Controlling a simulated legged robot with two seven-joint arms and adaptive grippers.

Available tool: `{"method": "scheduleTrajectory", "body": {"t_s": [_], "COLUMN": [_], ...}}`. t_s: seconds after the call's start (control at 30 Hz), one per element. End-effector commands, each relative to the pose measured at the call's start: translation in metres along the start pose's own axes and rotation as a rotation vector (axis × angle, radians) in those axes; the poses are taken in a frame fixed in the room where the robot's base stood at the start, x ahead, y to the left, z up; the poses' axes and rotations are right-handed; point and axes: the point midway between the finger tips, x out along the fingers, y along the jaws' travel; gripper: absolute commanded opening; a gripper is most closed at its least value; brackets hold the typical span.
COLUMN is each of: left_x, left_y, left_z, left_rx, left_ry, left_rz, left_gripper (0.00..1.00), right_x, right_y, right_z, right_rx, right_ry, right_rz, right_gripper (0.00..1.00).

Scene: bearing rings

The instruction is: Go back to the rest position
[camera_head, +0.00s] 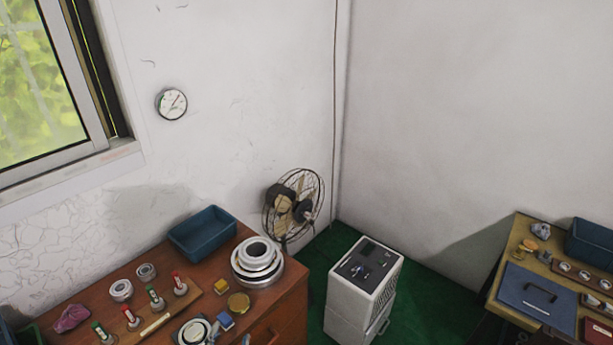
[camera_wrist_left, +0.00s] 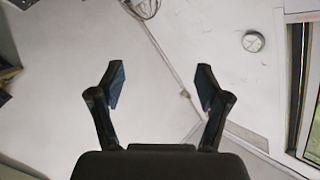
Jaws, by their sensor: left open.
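My left gripper (camera_wrist_left: 161,84) shows in the left wrist view with its two fingers spread wide and nothing between them. Neither gripper shows in the head view, and my right gripper is not in either view. In the head view, a stack of metal bearing rings (camera_head: 257,258) stands on the brown wooden desk (camera_head: 185,262). More rings (camera_head: 195,331) lie at the desk's near edge, partly cut off by the frame.
On the desk are a blue bin (camera_head: 203,235), several small red- and green-topped pieces and a brass round piece (camera_head: 239,303). A fan (camera_head: 293,205) is behind. A white cabinet (camera_head: 362,285) stands on green floor. A second table (camera_head: 531,263) is at right.

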Motion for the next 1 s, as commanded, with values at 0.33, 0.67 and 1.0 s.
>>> {"method": "scheduleTrajectory", "body": {"t_s": [0.33, 0.67, 1.0], "left_x": [-0.127, -0.213, -0.201], "left_y": [0.078, 0.131, 0.21], "left_z": [0.161, 0.213, 0.327], "left_rx": [-0.311, -0.407, -0.393], "left_ry": [-0.813, -1.17, -1.215], "left_rz": [0.262, 0.445, 0.468], "left_gripper": [0.76, 0.76, 0.76], "right_x": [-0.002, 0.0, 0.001], "right_y": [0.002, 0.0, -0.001], "right_z": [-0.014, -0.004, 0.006], "right_rx": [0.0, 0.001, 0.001], "right_ry": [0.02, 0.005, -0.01], "right_rz": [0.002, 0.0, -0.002], "right_gripper": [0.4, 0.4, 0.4]}}
